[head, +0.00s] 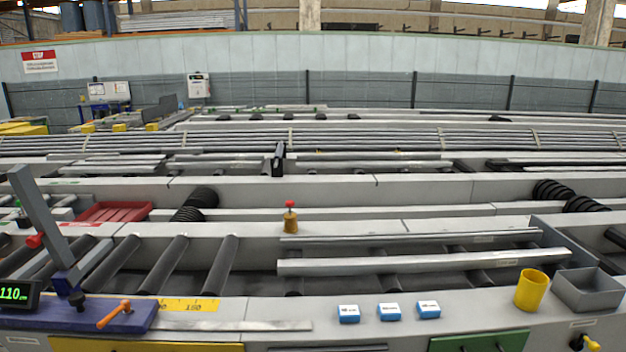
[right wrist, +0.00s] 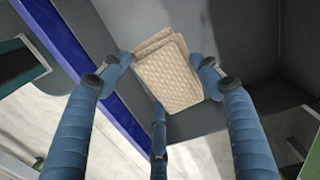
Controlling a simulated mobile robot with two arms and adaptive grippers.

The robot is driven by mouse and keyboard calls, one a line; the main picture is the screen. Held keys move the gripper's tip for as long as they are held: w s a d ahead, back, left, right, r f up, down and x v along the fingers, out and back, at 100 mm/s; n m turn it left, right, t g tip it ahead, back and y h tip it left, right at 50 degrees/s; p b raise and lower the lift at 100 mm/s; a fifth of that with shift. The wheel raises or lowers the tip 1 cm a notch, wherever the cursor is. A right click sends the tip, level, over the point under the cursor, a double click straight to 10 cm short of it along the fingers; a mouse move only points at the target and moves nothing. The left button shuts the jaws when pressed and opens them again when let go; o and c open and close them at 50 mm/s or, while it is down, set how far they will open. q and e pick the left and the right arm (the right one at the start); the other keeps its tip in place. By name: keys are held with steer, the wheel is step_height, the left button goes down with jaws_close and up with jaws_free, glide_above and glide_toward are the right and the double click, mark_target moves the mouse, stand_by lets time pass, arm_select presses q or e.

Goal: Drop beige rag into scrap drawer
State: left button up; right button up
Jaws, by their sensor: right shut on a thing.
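The beige rag (right wrist: 170,82) looks like a folded, quilted pad in the right wrist view. My right gripper (right wrist: 160,68) has its blue fingers around the rag and is shut on it. The rag is over a dark grey, box-like space (right wrist: 235,70) with a blue edge (right wrist: 88,72) along its left; I cannot tell whether this is the scrap drawer. In the head view, a yellow front (head: 150,346) and a green front (head: 480,342) show at the bottom edge, with no label readable. Neither gripper shows in the head view.
On the front ledge are three blue-and-white boxes (head: 388,311), a yellow cup (head: 531,289) and a grey open bin (head: 588,290). A blue fixture with an orange handle (head: 114,313) stands at the left. Rollers (head: 218,266) and long metal bars (head: 420,262) lie behind.

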steer(key=o, duration=1.1)
step_height(320, 180, up, 12)
steer(key=shift+r, duration=0.1)
